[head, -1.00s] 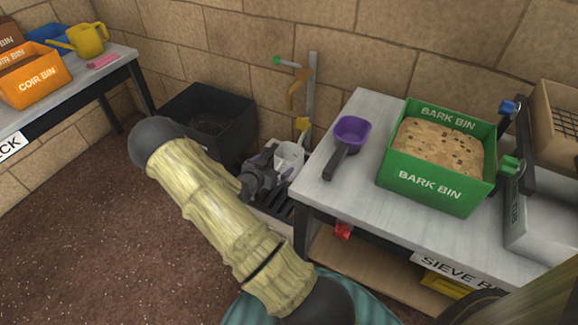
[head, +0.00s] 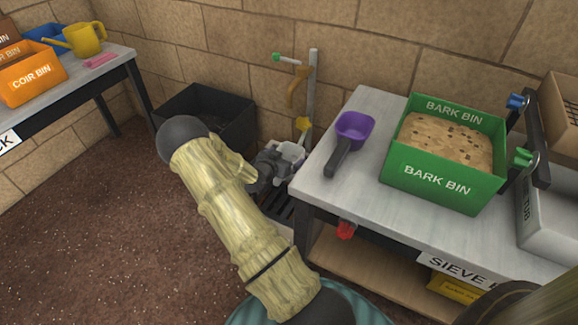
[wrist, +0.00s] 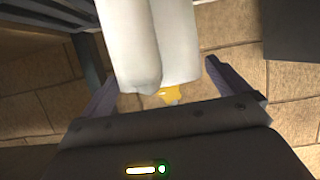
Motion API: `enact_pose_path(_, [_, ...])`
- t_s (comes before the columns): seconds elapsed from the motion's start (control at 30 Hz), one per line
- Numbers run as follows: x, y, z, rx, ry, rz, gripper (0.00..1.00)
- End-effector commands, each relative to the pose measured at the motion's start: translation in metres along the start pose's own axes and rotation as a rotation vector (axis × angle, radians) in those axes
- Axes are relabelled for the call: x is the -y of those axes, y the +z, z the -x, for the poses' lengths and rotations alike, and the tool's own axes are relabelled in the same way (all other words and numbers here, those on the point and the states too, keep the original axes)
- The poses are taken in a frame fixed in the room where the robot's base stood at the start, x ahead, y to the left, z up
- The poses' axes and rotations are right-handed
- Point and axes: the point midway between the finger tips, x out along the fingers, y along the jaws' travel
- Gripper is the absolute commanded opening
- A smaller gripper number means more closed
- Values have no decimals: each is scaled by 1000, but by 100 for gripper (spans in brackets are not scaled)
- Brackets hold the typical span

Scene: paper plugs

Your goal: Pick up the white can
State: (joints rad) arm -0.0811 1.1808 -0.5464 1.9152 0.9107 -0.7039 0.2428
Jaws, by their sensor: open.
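The white can (head: 288,151) shows in the head view between the black bin and the grey bench, by the wall standpipe. It is partly hidden behind my gripper (head: 268,167). In the wrist view the white can (wrist: 173,42) fills the upper middle, a pale upright shape with its far end out of frame. My gripper (wrist: 162,74) is open there, with one dark finger on each side of the can.
The grey bench (head: 315,182) stands just right of the can, carrying a purple scoop (head: 353,131) and the green bark bin (head: 440,184). A black bin (head: 232,118) is to the left. Brown floor is open at left.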

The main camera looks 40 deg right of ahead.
Motion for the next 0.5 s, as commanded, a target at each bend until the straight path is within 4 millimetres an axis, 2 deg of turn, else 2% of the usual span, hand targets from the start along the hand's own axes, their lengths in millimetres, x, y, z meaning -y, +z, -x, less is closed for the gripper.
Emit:
enact_pose_path(0.03, [-1,5,-9,-2,1,-2,100])
enact_pose_path(0.2, [-1,4,-31,-2,0,-2,100])
enact_pose_path(0.5, [-1,1,-35,0,0,0,100])
